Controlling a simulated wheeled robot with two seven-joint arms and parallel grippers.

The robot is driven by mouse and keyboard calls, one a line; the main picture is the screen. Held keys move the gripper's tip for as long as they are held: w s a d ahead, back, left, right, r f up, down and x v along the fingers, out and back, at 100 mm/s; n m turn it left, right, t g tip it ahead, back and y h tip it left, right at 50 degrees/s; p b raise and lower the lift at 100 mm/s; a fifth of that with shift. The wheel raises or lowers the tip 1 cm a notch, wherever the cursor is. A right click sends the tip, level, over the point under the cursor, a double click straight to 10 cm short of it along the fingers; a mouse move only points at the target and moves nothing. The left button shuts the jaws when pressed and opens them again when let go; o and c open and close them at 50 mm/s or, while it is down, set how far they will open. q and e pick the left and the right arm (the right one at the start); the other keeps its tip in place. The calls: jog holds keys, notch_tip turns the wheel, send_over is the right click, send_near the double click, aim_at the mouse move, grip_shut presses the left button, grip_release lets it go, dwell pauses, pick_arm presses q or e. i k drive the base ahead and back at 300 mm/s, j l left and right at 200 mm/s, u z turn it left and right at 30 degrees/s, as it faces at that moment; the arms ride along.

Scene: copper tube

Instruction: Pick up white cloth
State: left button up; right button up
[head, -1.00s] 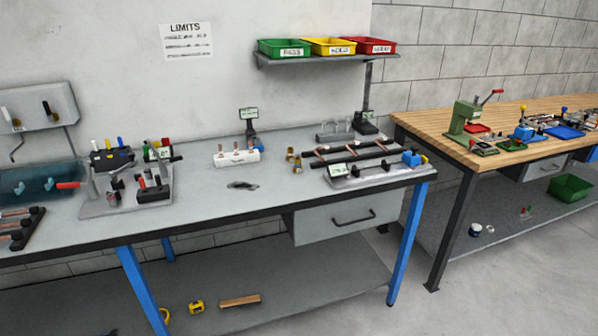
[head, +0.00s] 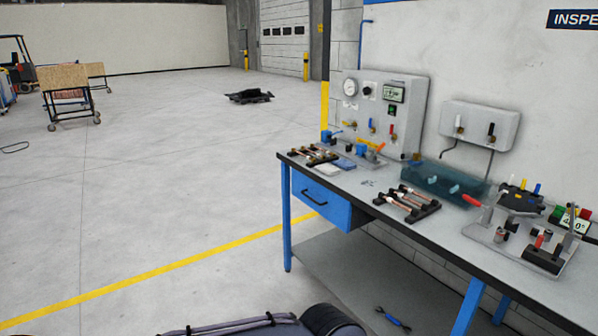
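A small flat white piece that looks like the white cloth (head: 324,169) lies on the grey workbench (head: 372,189), near its left end in the head view. A similar flat light-blue piece (head: 345,163) lies right beside it. The white piece is small in the picture, so its folds and texture cannot be made out. Neither of my grippers is in view. Only a dark part of my own body shows at the bottom edge.
Copper tubes on a dark rack (head: 407,203) lie right of the cloth. A gauge panel (head: 380,112) stands behind, and a blue drawer (head: 320,200) hangs below the bench end. The floor (head: 150,200) left of the bench is open, with a yellow line.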

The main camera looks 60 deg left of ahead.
aim_at(329, 170)
jog(key=u, duration=2)
jog(key=i+u, duration=0.1)
jog(key=i, duration=0.55)
jog(key=i+j+u, duration=0.1)
jog(key=i, duration=0.55)
jog(key=i+u, duration=0.15)
jog(key=i, duration=0.45)
jog(key=i+l+u, duration=0.1)
jog(key=i, duration=0.55)
jog(key=i+l+u, duration=0.1)
jog(key=i, duration=0.55)
jog(key=l, duration=0.1)
